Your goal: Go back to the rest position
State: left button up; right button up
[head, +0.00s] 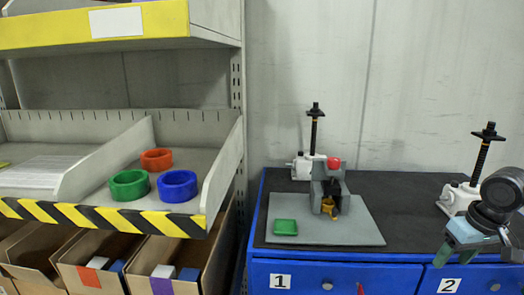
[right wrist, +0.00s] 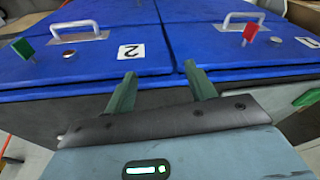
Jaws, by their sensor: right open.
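My right gripper (head: 474,248) hangs at the right edge of the head view, in front of the cabinet's front edge near the label 2. Its green fingers are apart and empty, as the right wrist view also shows (right wrist: 160,84). A white screw jack with a black screw (head: 485,150) stands on the cabinet top behind it, partly hidden by my wrist. A second screw jack (head: 314,135) stands further left, behind a grey fixture (head: 320,195) with a red ball. My left gripper is in neither view.
A shelf with green (head: 129,197), blue and orange rings is at left, above open boxes (head: 85,247).

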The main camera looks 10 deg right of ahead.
jog(key=s+d+f+t, duration=0.1)
jog(key=s+f, duration=0.2)
jog(key=f, duration=0.6)
jog(key=s+d+f, duration=0.1)
jog(key=s+f, duration=0.2)
jog(key=f, duration=0.5)
jog(key=s+a+f+n+t, duration=0.1)
jog(key=s+a+f, duration=0.25)
jog(key=f, duration=0.35)
jog(key=s+a+f, duration=0.3)
jog(key=s+f, duration=0.1)
jog(key=f, duration=0.3)
jog(key=s+a+f+n+t+y, duration=0.1)
jog(key=s+a+f, duration=0.25)
jog(key=a, duration=0.25)
jog(key=s+a+f+t, duration=0.1)
jog(key=s+a+f, duration=0.25)
jog(key=a, duration=0.35)
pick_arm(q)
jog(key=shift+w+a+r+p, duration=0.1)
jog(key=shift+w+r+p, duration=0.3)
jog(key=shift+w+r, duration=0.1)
pick_arm(e)
jog(key=s+a+r+n+t, duration=0.1)
jog(key=s+a+r+t, duration=0.1)
jog(key=a, duration=1.1)
jog(key=shift+s+a+y, duration=0.25)
jog(key=shift+s+y, duration=0.05)
jog(key=shift+s, duration=0.2)
jog(key=shift+d, duration=0.1)
